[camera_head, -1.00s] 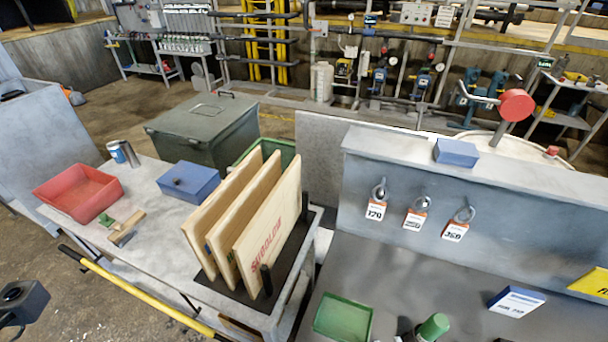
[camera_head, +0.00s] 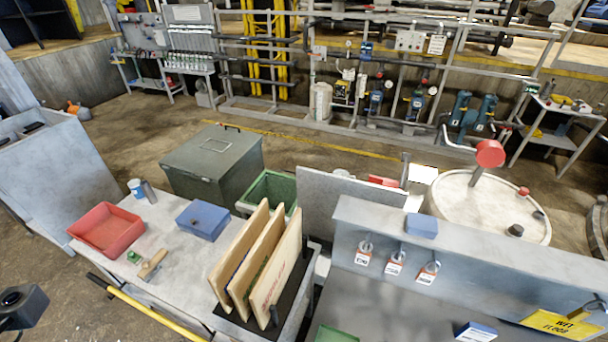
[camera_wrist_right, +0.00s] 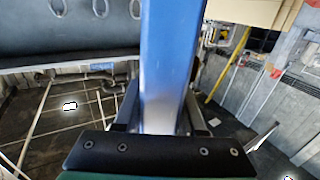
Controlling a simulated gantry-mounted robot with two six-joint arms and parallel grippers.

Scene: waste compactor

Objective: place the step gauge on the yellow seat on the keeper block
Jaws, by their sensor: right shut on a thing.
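In the right wrist view, a long blue bar (camera_wrist_right: 166,70) runs up from my right gripper (camera_wrist_right: 160,128), which is shut on it. Whether this bar is the step gauge I cannot tell for sure. My right gripper does not show in the head view. My left gripper's jaws are in neither current view.
A grey bench (camera_head: 380,300) with a raised back ledge carries hanging tags (camera_head: 395,262) and a blue box (camera_head: 421,225). Left of it, upright wooden boards (camera_head: 262,262) stand in a rack. A red tray (camera_head: 107,230) and another blue box (camera_head: 202,220) sit on the left table.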

